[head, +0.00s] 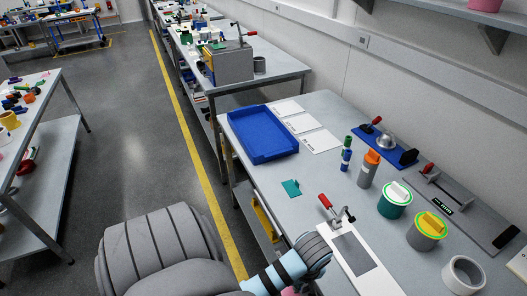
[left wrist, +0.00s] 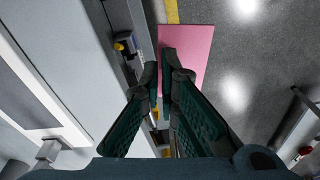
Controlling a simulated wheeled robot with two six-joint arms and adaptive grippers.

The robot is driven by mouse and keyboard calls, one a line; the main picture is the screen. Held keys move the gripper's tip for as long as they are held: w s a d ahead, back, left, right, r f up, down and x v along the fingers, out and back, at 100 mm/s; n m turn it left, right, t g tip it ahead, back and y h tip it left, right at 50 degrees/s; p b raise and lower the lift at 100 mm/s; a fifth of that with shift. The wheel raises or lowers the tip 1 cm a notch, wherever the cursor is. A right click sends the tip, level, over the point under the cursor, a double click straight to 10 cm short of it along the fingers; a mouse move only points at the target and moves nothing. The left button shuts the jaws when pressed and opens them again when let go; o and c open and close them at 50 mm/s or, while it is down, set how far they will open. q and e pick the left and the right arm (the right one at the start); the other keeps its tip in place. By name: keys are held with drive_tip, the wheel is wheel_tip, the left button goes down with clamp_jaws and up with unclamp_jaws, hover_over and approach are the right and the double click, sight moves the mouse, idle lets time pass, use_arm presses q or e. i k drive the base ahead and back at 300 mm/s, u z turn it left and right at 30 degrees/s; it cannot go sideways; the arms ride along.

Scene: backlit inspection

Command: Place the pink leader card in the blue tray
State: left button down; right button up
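The pink leader card (left wrist: 192,45) shows face-on at the fingertips of my left gripper (left wrist: 160,68) in the left wrist view. The two fingers are nearly together, with the card's edge between the tips; part of the card is hidden behind the right-hand finger. The card is in the air, with floor behind it. In the head view only a pink sliver (head: 290,291) shows at the bottom edge, below my left arm. The blue tray (head: 262,135) lies empty on the bench, well beyond my left arm. My right gripper is not in view.
White cards (head: 304,123) lie right of the tray. A teal piece (head: 291,187) lies on the bench nearer me. A red-handled clamp on a white plate (head: 357,255), a teal-sided tub (head: 394,200) and a grey one (head: 426,233) stand to the right. The bench front is largely clear.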

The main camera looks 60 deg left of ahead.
sight(260, 135)
drive_tip(key=k, duration=0.3)
drive_tip(key=u, duration=2.8)
drive_tip(key=i, duration=2.1)
drive_tip(key=z, duration=2.55)
drive_tip(key=i, duration=0.15)
drive_tip(key=u, duration=0.15)
